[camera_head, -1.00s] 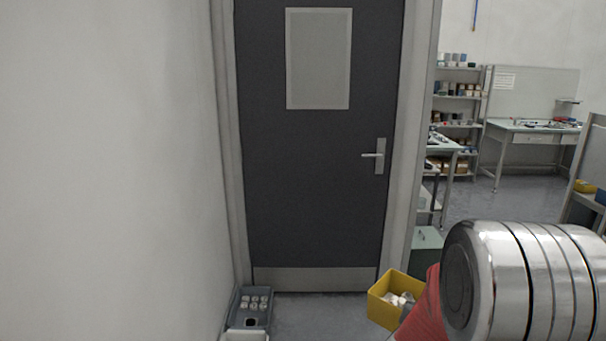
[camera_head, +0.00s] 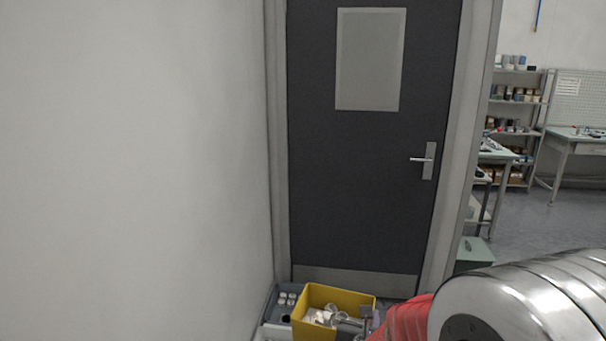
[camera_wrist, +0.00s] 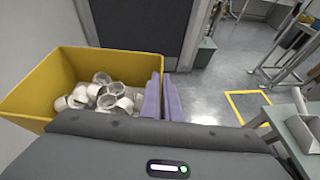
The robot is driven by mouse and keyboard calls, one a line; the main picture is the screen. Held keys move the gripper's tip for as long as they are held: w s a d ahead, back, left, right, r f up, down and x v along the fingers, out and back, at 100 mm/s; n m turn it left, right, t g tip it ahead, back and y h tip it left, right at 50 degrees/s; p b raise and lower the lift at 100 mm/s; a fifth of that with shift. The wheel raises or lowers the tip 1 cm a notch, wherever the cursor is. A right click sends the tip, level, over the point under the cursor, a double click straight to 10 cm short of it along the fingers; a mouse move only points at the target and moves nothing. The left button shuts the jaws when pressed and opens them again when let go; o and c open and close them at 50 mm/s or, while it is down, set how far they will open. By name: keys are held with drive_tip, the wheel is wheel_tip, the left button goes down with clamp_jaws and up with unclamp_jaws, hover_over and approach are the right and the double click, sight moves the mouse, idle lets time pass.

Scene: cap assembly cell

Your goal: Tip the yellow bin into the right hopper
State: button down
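The yellow bin (camera_head: 347,295) is at the lower middle of the head view, with several white ring-like parts inside. In the wrist view the yellow bin (camera_wrist: 28,92) fills the left side and looks roughly upright. My gripper (camera_wrist: 162,88) shows two purple fingers closed at the bin's right wall, pinching it. In the head view my gripper (camera_head: 367,314) is at the bin's right side, partly hidden by my arm. I cannot identify the right hopper in either view.
A grey tray (camera_head: 270,307) holding white pieces stands behind and left of the bin, partly covered by it. A white wall is on the left and a closed dark door (camera_head: 370,190) behind. A bench and shelves (camera_head: 518,100) stand far right; open floor lies before them.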

drive_tip(key=shift+a, duration=0.55)
drive_tip(key=d, duration=0.7)
drive_tip(key=shift+w, duration=0.1)
